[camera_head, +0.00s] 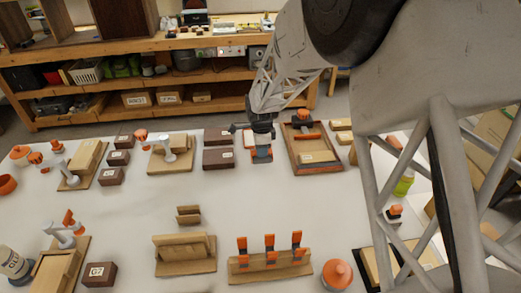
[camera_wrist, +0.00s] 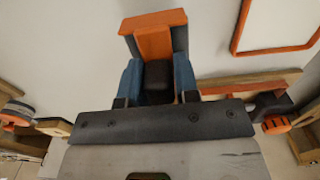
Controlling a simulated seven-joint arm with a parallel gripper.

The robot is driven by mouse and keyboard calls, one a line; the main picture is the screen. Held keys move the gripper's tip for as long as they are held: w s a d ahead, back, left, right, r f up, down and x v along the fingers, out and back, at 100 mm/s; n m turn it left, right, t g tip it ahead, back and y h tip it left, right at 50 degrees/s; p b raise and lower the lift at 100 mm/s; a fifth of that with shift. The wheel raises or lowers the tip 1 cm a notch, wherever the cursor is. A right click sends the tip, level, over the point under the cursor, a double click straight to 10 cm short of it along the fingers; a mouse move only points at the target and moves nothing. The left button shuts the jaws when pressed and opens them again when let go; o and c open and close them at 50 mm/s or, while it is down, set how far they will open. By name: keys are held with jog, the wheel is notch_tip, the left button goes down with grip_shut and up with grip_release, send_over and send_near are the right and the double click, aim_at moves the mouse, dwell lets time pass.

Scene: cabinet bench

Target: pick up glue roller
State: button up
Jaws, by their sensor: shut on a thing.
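My gripper (camera_head: 262,150) is over the back middle of the white table in the head view. In the wrist view its two blue fingers (camera_wrist: 158,82) are shut on an orange and dark piece (camera_wrist: 155,38), which I take to be the glue roller. Its orange top shows beyond the fingers, with a black block between them. In the head view only small orange parts show around the fingertips. I cannot tell whether the piece touches the table.
A wooden tray (camera_head: 316,168) with orange-topped tools stands just right of my gripper. Dark boxes (camera_head: 218,159) stand to its left. Several wooden holders stand along the front, including one with orange clamps (camera_head: 270,268). The table's middle (camera_head: 120,215) is clear.

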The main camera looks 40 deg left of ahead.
jog(key=s+d+r, duration=0.1)
jog(key=s+d, duration=0.8)
jog(key=d, duration=0.2)
jog(key=shift+s+r, duration=0.2)
jog(key=shift+d, duration=0.1)
jog(key=shift+r, duration=0.1)
dwell(0.5)
